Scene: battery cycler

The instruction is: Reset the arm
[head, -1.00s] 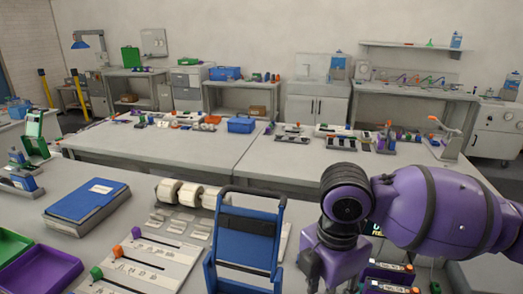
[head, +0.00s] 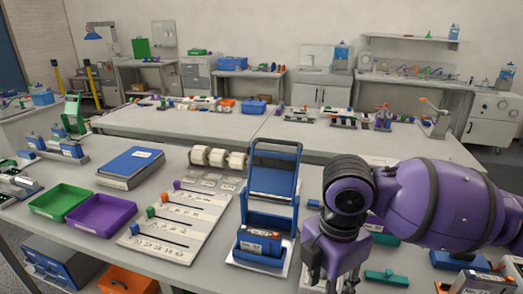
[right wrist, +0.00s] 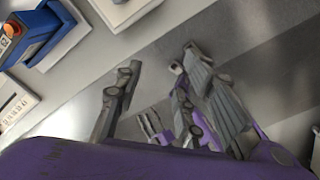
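My right arm (head: 430,200) is purple and comes in from the right in the head view. Its gripper (head: 333,278) points down at the near edge of the front bench, partly cut off by the picture's bottom. In the right wrist view the fingers of my right gripper (right wrist: 155,78) are apart, with nothing held between them. Below them are a grey bench surface and a darker band. My left arm and gripper are not in the head view.
A blue stand (head: 272,182) holding a battery module (head: 258,240) is left of my right gripper. Green (head: 60,203) and purple (head: 103,215) trays, a slider board (head: 180,225) and a blue binder (head: 130,163) lie further left. Green parts (head: 386,278) lie to the gripper's right.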

